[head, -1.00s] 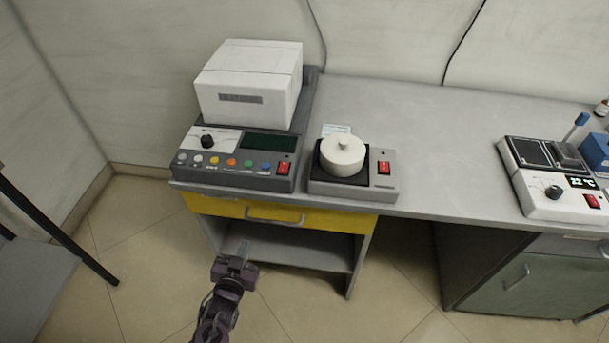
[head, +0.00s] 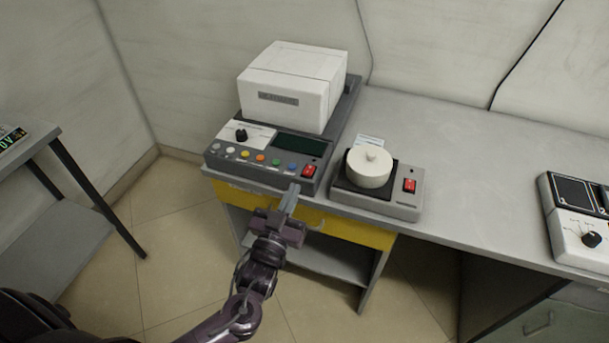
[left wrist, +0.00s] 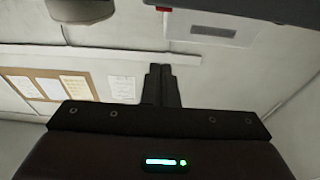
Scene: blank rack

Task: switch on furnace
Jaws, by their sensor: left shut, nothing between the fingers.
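The furnace is probably the white box (head: 293,86) on a dark grey control base (head: 262,165), at the back left of the bench in the head view. My left gripper (head: 290,193) is shut and empty. Its tips show just below the red switch in the picture; I cannot tell if they touch the base. In the left wrist view the shut fingers (left wrist: 161,85) point ahead. My right gripper is not in view.
A smaller grey unit with a white round lidded pot (head: 369,166) and its own red switch (head: 409,186) stands close to the right. A white instrument (head: 580,235) sits at the far right. The bench (head: 460,180) between is clear. A side table (head: 40,215) stands left.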

